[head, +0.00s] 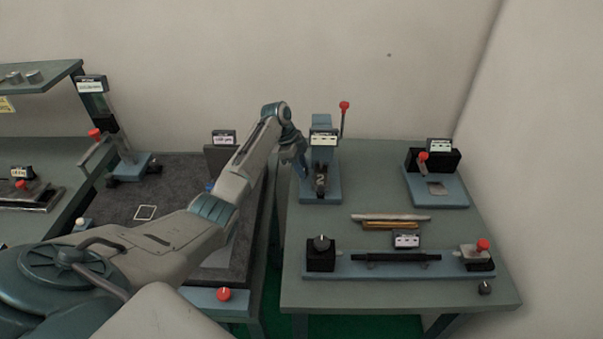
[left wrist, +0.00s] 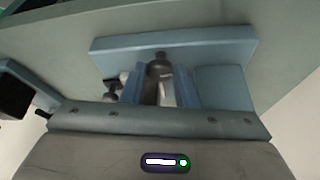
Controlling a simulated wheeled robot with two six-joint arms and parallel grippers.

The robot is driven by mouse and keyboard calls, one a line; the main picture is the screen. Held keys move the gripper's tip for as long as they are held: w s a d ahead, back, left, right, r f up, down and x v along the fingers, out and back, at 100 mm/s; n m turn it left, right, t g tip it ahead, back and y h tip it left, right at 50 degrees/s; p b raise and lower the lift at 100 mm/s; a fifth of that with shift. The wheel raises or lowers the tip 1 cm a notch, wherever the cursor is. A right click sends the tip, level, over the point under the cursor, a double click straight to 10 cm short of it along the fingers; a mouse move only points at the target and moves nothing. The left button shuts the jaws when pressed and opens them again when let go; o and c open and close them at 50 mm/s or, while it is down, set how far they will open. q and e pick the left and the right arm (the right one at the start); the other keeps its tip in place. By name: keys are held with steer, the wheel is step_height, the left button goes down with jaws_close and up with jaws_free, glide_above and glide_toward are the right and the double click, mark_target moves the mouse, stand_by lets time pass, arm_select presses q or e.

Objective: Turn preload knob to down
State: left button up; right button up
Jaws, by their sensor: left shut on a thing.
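My left gripper (head: 303,162) reaches the small press-like station (head: 320,197) at the back left of the right-hand table. In the left wrist view its blue fingers (left wrist: 160,90) are shut on a dark, round-topped piece (left wrist: 159,68) standing between them. In the head view a dark part with a pale mark (head: 321,178) shows beside the fingers. A black knob with a pale pointer line (head: 321,243) sits on a black block at the front left of the long fixture, apart from the gripper. The labels are too small to read, so I cannot tell which knob is the preload knob. My right gripper is not in view.
A red-tipped lever (head: 344,106) rises behind the station. Silver and brass rods (head: 390,219) lie in front of it. A fixture with a red-knobbed lever (head: 436,185) stands at the back right. A dark-topped bench (head: 175,180) lies left, across a gap.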

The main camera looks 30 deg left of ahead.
arm_select(q)
steer(key=shift+w+m+g+b, duration=0.1)
steer(key=shift+m+g+b, duration=0.2)
steer(key=shift+m+b, duration=0.55)
steer(key=shift+m, duration=0.25)
steer(key=o, duration=0.7)
steer(key=shift+a+r, duration=0.3)
steer(key=shift+r, duration=0.2)
steer(key=b+v, duration=0.3)
steer(key=v, duration=0.6)
steer(key=shift+a+r, duration=0.1)
steer(key=shift+r, duration=0.3)
